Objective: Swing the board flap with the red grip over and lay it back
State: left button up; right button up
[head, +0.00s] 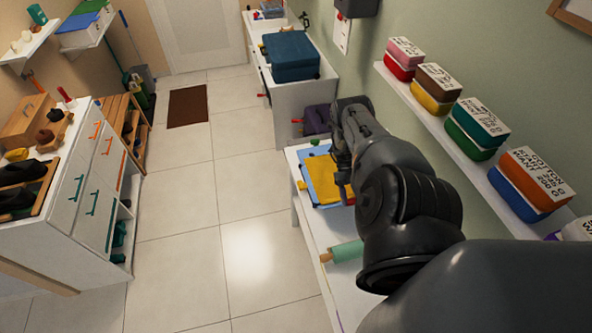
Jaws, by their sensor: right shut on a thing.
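A blue board with a yellow panel (322,178) lies on the white table, below my right arm. My right gripper (344,185) is over the right side of the board, pointing down. It is shut on part of the board flap, but my own wrist hides the fingertips and the held part. I cannot make out the red grip clearly. My left gripper is not in view.
A green roll with a wooden end (345,252) lies nearer on the table. A blue case (290,57) stands on the white unit behind. A wall shelf with several lidded boxes (472,127) runs along the right. The tiled floor (215,180) is open at left.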

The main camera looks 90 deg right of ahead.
aim_at(351, 229)
jog(key=shift+s+a+f+h+p, duration=0.1)
jog(key=shift+s+a+h+p, duration=0.2)
jog(key=shift+a+p, duration=0.35)
jog(key=shift+a+f+p, duration=0.2)
jog(key=shift+f+p, duration=0.15)
jog(key=shift+p, duration=0.05)
jog(key=shift+s+a+f+t+h+p, duration=0.25)
jog(key=shift+a+f+h+p, duration=0.3)
jog(key=shift+f+h+p, duration=0.15)
jog(key=shift+s+a+f+t+h+p, duration=0.2)
jog(key=shift+a+f+t+h+p, duration=0.1)
jog(key=shift+a+f+h+p, duration=0.4)
jog(key=shift+s+a+f+t+h+p, duration=0.25)
jog(key=shift+a+f+h+p, duration=0.3)
jog(key=shift+f+p, duration=0.25)
jog(key=shift+a+f+t+h+p, duration=0.2)
jog(key=shift+f+h, duration=0.25)
jog(key=shift+f, duration=0.15)
jog(key=shift+a+f+t+h+p, duration=0.1)
jog(key=shift+f+h+p, duration=0.1)
jog(key=shift+f+h, duration=0.3)
jog(key=shift+s+a+f+h, duration=0.1)
jog(key=shift+f+h, duration=0.5)
jog(key=shift+f, duration=0.75)
jog(key=shift+f+t+h, duration=0.3)
jog(key=shift+f, duration=0.05)
